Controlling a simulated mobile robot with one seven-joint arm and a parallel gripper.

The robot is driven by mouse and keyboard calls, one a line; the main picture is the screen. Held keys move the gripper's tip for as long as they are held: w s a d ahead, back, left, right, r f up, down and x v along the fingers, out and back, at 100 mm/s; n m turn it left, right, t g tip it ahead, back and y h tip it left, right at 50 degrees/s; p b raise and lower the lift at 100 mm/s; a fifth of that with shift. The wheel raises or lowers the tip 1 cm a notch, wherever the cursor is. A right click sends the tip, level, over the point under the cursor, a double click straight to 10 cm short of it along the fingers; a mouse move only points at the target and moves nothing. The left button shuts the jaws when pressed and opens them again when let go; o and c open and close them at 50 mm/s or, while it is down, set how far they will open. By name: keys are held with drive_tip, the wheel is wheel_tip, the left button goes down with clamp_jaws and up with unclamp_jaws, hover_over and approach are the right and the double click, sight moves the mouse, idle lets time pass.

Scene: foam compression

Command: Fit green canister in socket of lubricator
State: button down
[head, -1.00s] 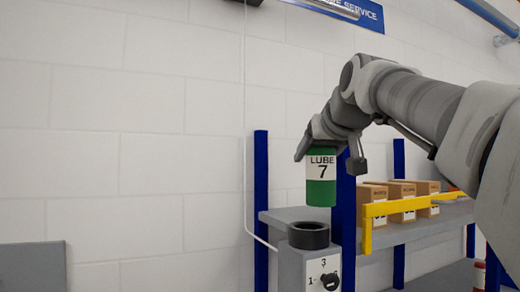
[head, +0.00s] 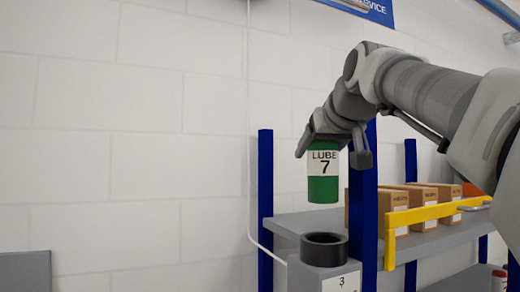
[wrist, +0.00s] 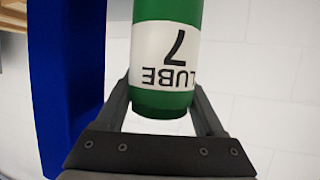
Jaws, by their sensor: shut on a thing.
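The green canister (head: 323,188) has a white label reading LUBE 7 and hangs upright from my gripper (head: 330,150). My gripper is shut on its upper part, with a finger on each side. In the wrist view the canister (wrist: 165,12) sits between the fingers of my gripper (wrist: 163,108), its label upside down. The socket (head: 324,248) is a dark round ring on top of the grey lubricator box (head: 303,276). The canister is above the socket, with a clear gap between its bottom and the ring. The box's lower front is cut off by the frame edge.
A blue shelf post (head: 364,200) stands close to the right of the canister. A yellow rail (head: 430,212) and several cardboard boxes (head: 388,205) are on the grey shelf to the right. A grey panel (head: 25,272) is at lower left. The space left of the canister is clear.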

sight(319, 202)
drive_tip(key=shift+f, duration=1.2)
drive_tip(key=shift+f+b, duration=2.2)
drive_tip(key=shift+f, duration=0.55)
drive_tip(key=shift+f+b, duration=1.1)
drive_tip(key=shift+f, duration=0.05)
unclamp_jaws()
drive_tip(key=shift+s, duration=0.1)
drive_tip(key=b+v, duration=0.1)
drive_tip(key=v, duration=1.6)
drive_tip(key=shift+s+b, duration=0.2)
drive_tip(key=shift+b, duration=0.15)
